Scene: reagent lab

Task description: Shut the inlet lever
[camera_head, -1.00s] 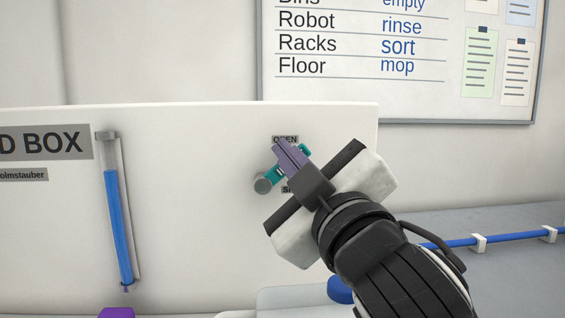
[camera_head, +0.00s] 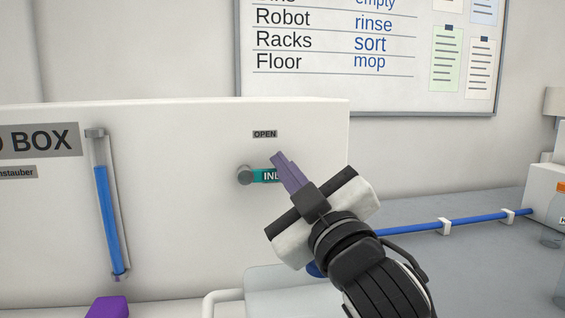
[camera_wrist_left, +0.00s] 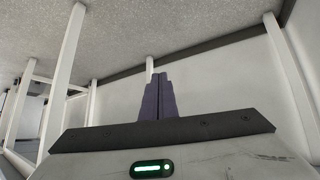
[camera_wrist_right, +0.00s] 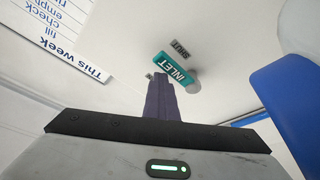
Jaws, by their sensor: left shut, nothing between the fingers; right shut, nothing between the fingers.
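The inlet lever is teal with a grey round pivot and stands about level on the white box front in the head view (camera_head: 263,176), its free end to the right. In the right wrist view its lettered handle (camera_wrist_right: 176,70) lies just beyond my fingertips. My right gripper (camera_head: 280,158) is shut and empty; its purple fingers overlap the lever's free end, and contact is unclear. The OPEN label (camera_head: 265,134) is above the lever; the SHUT label (camera_wrist_right: 181,48) shows in the right wrist view. My left gripper (camera_wrist_left: 157,78) is shut and empty, away from the lever.
The white box (camera_head: 190,130) carries a blue-filled tube (camera_head: 108,215) left of the lever. A blue pipe (camera_head: 470,219) in clips runs along the grey bench (camera_head: 480,255) at right. A whiteboard (camera_head: 300,85) hangs behind. White posts (camera_wrist_left: 68,50) stand around my left gripper.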

